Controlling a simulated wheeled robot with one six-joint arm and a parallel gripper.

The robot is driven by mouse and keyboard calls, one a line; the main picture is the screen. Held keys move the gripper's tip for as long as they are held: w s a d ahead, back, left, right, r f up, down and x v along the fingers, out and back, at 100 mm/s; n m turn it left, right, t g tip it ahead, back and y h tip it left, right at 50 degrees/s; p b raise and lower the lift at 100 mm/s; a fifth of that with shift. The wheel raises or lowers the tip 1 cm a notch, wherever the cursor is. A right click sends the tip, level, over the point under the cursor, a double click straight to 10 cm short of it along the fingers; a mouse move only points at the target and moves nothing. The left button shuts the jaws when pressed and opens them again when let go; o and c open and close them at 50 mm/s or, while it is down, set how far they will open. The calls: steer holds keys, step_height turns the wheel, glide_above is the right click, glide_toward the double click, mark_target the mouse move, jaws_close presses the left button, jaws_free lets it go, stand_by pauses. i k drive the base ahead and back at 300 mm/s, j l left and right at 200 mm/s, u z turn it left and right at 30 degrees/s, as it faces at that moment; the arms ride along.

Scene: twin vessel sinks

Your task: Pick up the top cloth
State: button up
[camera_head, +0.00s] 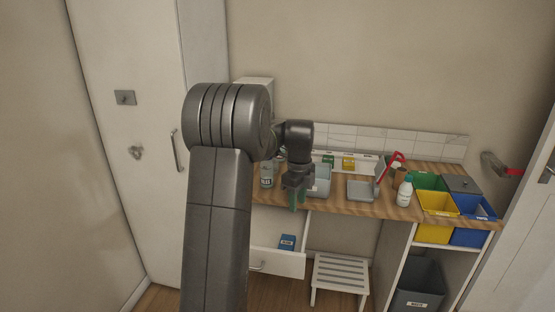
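My gripper (296,197) points down over the front edge of the wooden counter, above an open white drawer (278,263). A narrow green piece (299,199) shows at its fingertips. It is too small to tell whether this is a cloth held between the fingers or part of the gripper. Inside the drawer lies a small blue item (287,242) with a white label, below the gripper and apart from it. It may be a folded cloth. My arm hides the left part of the drawer and counter.
The counter (340,205) carries grey basins (361,190), a white bottle (404,191), a labelled bottle (266,175) and coloured bins (437,203) at the right. A white step stool (341,275) and a dark bin (419,286) stand below. A tall white cabinet (140,200) is left.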

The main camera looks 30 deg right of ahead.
mark_target(326, 158)
steer(key=i+l+u, duration=0.15)
steer(key=l+u, duration=0.25)
steer(key=l, duration=0.35)
steer(key=l+u, duration=0.4)
steer(key=l, duration=2.25)
